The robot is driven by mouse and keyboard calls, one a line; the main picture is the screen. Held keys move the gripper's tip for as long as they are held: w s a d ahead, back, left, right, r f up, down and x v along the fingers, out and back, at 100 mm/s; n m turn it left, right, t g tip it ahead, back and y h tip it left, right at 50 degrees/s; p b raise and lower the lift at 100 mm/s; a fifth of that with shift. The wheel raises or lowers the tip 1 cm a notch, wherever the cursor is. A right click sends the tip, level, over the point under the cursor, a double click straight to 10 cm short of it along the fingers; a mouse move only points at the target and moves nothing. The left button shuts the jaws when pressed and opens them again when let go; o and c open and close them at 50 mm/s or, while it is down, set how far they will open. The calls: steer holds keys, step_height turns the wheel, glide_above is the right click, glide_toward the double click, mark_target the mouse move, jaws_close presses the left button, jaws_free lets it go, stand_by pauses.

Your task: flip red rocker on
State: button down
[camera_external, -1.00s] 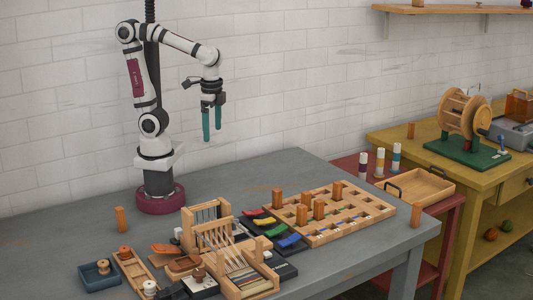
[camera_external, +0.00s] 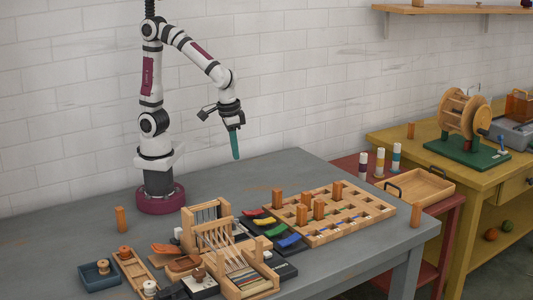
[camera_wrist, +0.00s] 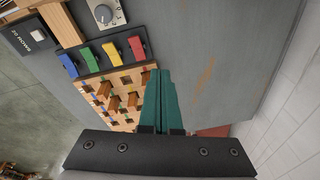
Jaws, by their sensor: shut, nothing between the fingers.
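The red rocker (camera_external: 252,213) is the rearmost of a row of coloured rockers on a dark panel on the grey table. In the wrist view the red rocker (camera_wrist: 137,47) is at the end of the row, just above and left of my fingertips in the picture. Which way it is tilted is too small to tell. My gripper (camera_external: 236,157) has teal fingers, shut and empty, pointing down in the air well above the table. In the wrist view my gripper (camera_wrist: 159,72) shows its fingers together, apart from the rocker.
Yellow (camera_external: 264,221), green (camera_external: 276,230) and blue (camera_external: 289,241) rockers share the panel. A wooden pegboard (camera_external: 350,226) with upright blocks stands to the right, and a small loom (camera_external: 246,279) in front. A dial (camera_wrist: 103,14) lies beyond the rockers. The table's back is mostly clear.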

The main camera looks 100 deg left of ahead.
mark_target(248, 212)
steer(key=w+d+n, duration=0.1)
steer(key=w+d+f+n, duration=0.2)
steer(key=w, duration=0.1)
steer(key=shift+d+n, duration=0.25)
steer(key=shift+n, duration=0.05)
steer(key=shift+f, duration=0.1)
steer(key=f, duration=1.2)
steer(key=shift+w+a+f, duration=0.2)
steer(key=shift+a+f, duration=0.05)
steer(key=shift+f, duration=0.1)
steer(key=shift+s+d+f, duration=0.1)
steer(key=shift+f, duration=0.35)
steer(key=shift+s+d+f, duration=0.2)
steer(key=shift+f, duration=0.25)
steer(key=shift+w+a+r, duration=0.1)
steer(key=shift+w, duration=0.05)
